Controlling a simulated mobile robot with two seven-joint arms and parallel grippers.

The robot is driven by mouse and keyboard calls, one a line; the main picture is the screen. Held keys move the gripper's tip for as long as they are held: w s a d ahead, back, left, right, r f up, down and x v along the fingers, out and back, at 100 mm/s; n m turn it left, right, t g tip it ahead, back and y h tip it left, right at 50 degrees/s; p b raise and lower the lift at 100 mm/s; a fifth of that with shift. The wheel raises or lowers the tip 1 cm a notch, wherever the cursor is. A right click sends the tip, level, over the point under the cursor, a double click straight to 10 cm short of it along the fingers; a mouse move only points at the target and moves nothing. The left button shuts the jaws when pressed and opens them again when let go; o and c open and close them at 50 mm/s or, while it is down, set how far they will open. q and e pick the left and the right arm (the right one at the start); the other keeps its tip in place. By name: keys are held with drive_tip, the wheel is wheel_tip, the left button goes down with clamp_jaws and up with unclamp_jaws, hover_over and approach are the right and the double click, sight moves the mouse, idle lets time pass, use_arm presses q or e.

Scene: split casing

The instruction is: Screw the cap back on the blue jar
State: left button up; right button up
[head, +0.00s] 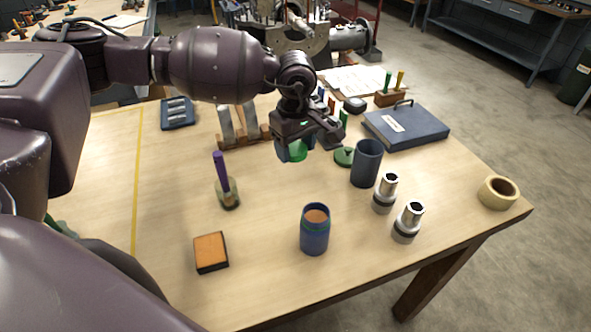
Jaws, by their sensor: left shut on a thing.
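The blue jar (314,238) stands upright and open near the front of the table, with brownish-orange contents showing at its mouth. My left gripper (308,143) is above the table, behind the jar and apart from it. It is shut on a small blue and green piece (296,152), which looks like the cap. The fingers partly hide this piece, so its exact shape is unclear. My right gripper is not in view.
A dark cup (366,164) and a green lid-like disc (344,156) stand right of the gripper. Two metal fittings (408,224) are right of the jar. A brush pot (228,195) and an orange-topped block (211,252) are left. A tape roll (497,193) lies near the right corner.

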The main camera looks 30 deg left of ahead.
sight(296, 149)
use_arm(q)
wheel_tip(296, 149, up, 5)
drive_tip(key=shift+f, duration=0.15)
drive_tip(key=shift+r, duration=0.75)
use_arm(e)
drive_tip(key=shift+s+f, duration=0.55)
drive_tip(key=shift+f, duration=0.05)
